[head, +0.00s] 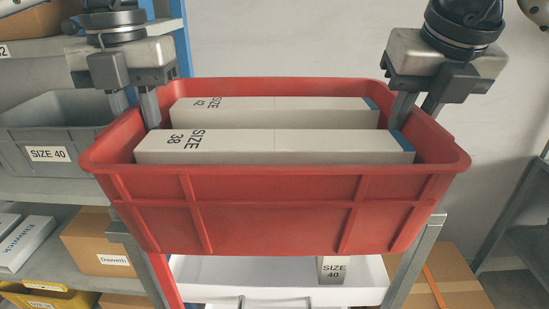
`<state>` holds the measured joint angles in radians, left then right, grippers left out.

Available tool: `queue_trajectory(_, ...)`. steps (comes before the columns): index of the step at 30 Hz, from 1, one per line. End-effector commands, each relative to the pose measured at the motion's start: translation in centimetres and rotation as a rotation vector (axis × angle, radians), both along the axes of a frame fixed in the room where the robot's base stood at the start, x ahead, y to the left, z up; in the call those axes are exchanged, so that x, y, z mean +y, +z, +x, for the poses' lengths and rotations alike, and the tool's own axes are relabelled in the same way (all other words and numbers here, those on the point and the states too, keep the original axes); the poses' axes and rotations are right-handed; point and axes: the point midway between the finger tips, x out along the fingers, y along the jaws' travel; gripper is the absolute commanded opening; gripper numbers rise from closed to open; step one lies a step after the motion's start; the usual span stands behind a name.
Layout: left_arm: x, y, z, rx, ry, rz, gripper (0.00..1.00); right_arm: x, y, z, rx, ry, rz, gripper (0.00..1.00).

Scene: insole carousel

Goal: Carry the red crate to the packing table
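The red crate (275,205) fills the middle of the head view, upright and level. Two long pale boxes lie in it, a near one marked SIZE 38 (290,146) and one behind it marked SIZE 42 (290,111). My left gripper (136,108) straddles the crate's left rim, one finger inside the wall and one outside. My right gripper (417,108) straddles the right rim the same way. Both appear shut on the crate's walls, though the outer fingertips are partly hidden. I cannot tell whether the crate rests on the frame below. No packing table is identifiable.
Grey frame posts (415,262) and a white tray (210,278) with a SIZE 40 box (333,270) show below the crate. A shelf at left holds a grey bin (50,120) and cartons (92,240). Another carton (460,285) and a dark stand (515,220) are at right.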

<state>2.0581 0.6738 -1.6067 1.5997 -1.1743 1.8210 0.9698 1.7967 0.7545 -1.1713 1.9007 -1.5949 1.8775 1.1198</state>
Motion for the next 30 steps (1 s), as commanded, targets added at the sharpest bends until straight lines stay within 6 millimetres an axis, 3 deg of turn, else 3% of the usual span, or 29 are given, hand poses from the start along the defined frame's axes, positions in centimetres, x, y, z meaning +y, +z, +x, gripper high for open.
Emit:
queue_trajectory(11, 0.0, 1.0, 0.0, -0.003, -0.001, 0.001, 0.0, 0.0, 1.1, 0.0, -0.003, 0.002, -0.001, 0.0)
queue_trajectory(24, 0.0, 5.1, 0.0, -0.002, -0.002, 0.003, 0.0, 0.1, 5.1, 0.0, -0.002, 0.004, -0.002, 0.0)
queue_trajectory(30, 0.0, 5.1, 0.0, -0.002, -0.002, 0.003, 0.0, 0.1, 5.1, 0.0, -0.002, 0.004, -0.002, 0.0)
